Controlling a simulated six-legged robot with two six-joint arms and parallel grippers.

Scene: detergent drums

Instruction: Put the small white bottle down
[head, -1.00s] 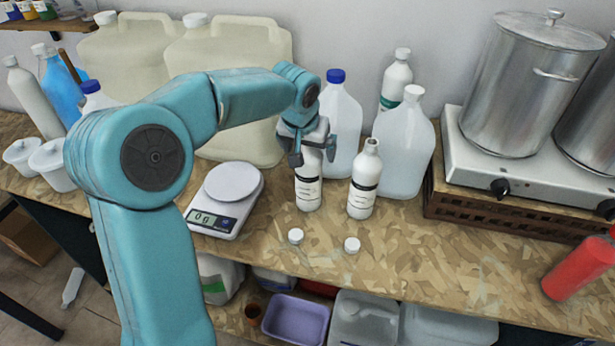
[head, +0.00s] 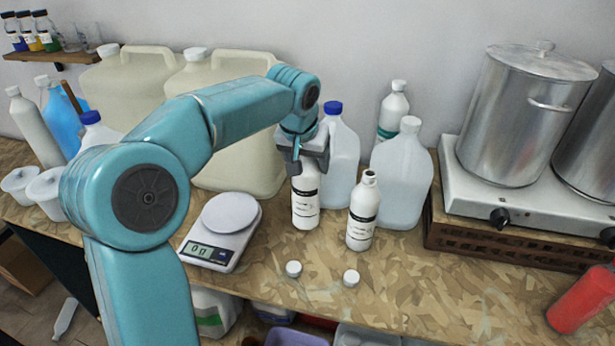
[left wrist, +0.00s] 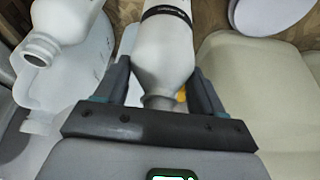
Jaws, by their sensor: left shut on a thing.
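The small white bottle (head: 305,207) has a black band and a printed label. My left gripper (head: 308,160) is shut on it near the top, and it hangs close to upright. In the left wrist view the bottle (left wrist: 165,50) shows its shoulder and neck between the two fingers (left wrist: 162,92). Its base looks slightly above or just at the worktop (head: 400,285); I cannot tell the exact gap. The gripper hides its mouth in the head view. My right gripper is not in view.
A similar open white bottle (head: 362,215) stands just right. Clear jugs (head: 400,180) and a large cream canister (head: 240,140) are behind. A kitchen scale (head: 222,232) is left. Two white caps (head: 293,269) lie in front. Bare worktop extends front right.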

